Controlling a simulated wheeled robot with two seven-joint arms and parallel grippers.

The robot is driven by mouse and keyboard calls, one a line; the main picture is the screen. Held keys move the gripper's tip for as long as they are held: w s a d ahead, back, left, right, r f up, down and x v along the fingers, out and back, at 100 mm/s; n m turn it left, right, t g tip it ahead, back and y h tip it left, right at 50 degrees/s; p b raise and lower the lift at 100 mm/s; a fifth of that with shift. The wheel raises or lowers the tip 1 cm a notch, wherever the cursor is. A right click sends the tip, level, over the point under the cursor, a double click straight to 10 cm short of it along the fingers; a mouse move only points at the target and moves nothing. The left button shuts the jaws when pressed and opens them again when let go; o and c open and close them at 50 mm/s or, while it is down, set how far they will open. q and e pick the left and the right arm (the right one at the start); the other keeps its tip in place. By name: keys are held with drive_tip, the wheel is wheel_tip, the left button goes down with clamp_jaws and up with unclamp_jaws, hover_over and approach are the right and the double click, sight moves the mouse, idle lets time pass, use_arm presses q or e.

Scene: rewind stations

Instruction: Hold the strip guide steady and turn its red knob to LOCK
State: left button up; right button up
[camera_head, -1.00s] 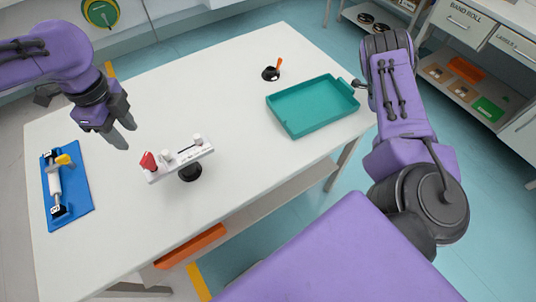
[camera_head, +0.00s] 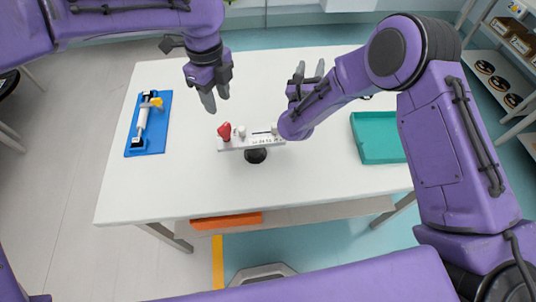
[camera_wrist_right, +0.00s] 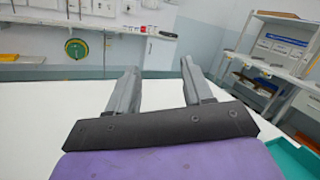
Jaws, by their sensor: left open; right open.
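The strip guide (camera_head: 245,143) is a white bar on a round black base (camera_head: 256,156), standing near the middle of the table. Its red knob (camera_head: 224,130) is at the bar's left end, with white posts beside it. My left gripper (camera_head: 216,103) is open and empty, pointing down just above and behind the red knob, apart from it. My right gripper (camera_head: 308,73) is open and empty behind the guide's right end; my right forearm hides that end. In the right wrist view the right gripper's fingers (camera_wrist_right: 160,85) are spread with nothing between them. The lock marking cannot be read.
A blue board (camera_head: 150,140) with a white roller and yellow handle lies at the table's left. A teal tray (camera_head: 378,137) lies at the right, partly behind my right arm. The white table (camera_head: 180,190) is clear in front of the guide. An orange bin (camera_head: 226,221) sits below.

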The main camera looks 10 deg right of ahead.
drive_tip(key=m+y, duration=0.2)
hover_over(274, 128)
drive_tip(key=f+x, duration=0.1)
drive_tip(key=x, duration=0.6)
drive_tip(key=f, duration=0.2)
drive_tip(key=s+a, duration=0.1)
drive_tip(key=s+a+f, duration=0.1)
drive_tip(key=s, duration=0.1)
drive_tip(key=s+a, duration=0.1)
drive_tip(key=s, duration=0.1)
drive_tip(key=shift+a+f, duration=0.2)
drive_tip(key=shift+f, duration=0.1)
drive_tip(key=s+a+f+m+g, duration=0.1)
drive_tip(key=s+f, duration=0.1)
drive_tip(key=s, duration=0.3)
drive_tip(key=s+a+f, duration=0.2)
drive_tip(key=s, duration=0.3)
drive_tip(key=x, duration=1)
drive_tip(key=shift+d+f, duration=0.1)
drive_tip(key=shift+d, duration=0.15)
